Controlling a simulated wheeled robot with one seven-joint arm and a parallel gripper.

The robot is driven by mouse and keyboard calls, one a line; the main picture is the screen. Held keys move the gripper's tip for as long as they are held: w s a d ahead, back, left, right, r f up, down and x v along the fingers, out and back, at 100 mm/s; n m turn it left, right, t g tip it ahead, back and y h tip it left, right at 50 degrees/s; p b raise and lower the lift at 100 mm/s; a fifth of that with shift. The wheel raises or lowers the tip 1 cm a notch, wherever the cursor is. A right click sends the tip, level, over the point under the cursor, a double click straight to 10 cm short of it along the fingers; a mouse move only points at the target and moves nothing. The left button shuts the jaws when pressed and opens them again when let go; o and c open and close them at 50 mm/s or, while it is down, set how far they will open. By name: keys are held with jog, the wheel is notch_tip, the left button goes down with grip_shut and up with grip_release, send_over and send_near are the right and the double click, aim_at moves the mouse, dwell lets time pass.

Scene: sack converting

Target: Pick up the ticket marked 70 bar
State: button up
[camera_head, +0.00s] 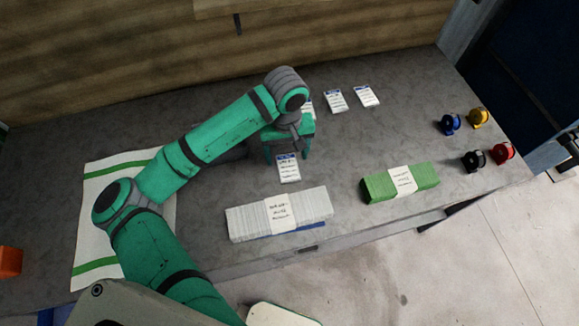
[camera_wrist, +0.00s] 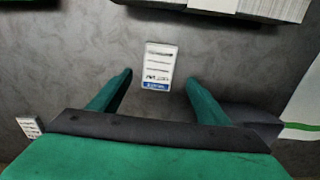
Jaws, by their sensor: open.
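Small white tickets with a blue band and dark writing lie on the grey table. One ticket (camera_head: 288,168) lies just in front of my gripper (camera_head: 287,153). In the wrist view this ticket (camera_wrist: 158,66) lies level with my open fingertips (camera_wrist: 159,78), between their lines, touching neither. My gripper is empty. Two more tickets lie behind to the right, one here (camera_head: 335,100) and one farther right (camera_head: 366,95). Another ticket (camera_head: 309,109) is partly hidden behind my gripper. The writing is too small to read, so I cannot tell which is marked 70 bar.
A banded white stack (camera_head: 245,221) and a banded green stack (camera_head: 378,188) lie near the front edge. Blue (camera_head: 450,123), yellow (camera_head: 479,117), black (camera_head: 473,160) and red (camera_head: 503,152) spools stand at the right. A white cloth with green stripes (camera_head: 92,215) lies at the left.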

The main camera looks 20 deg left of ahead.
aim_at(288, 167)
jog(key=shift+s+f, duration=0.1)
jog(key=shift+f, duration=0.4)
jog(key=shift+w+d+f, duration=0.1)
jog(key=shift+f, duration=1.15)
jog(key=shift+w+d+f, duration=0.1)
jog(key=shift+f, duration=1.15)
jog(key=shift+a, duration=0.1)
jog(key=c, duration=1.2)
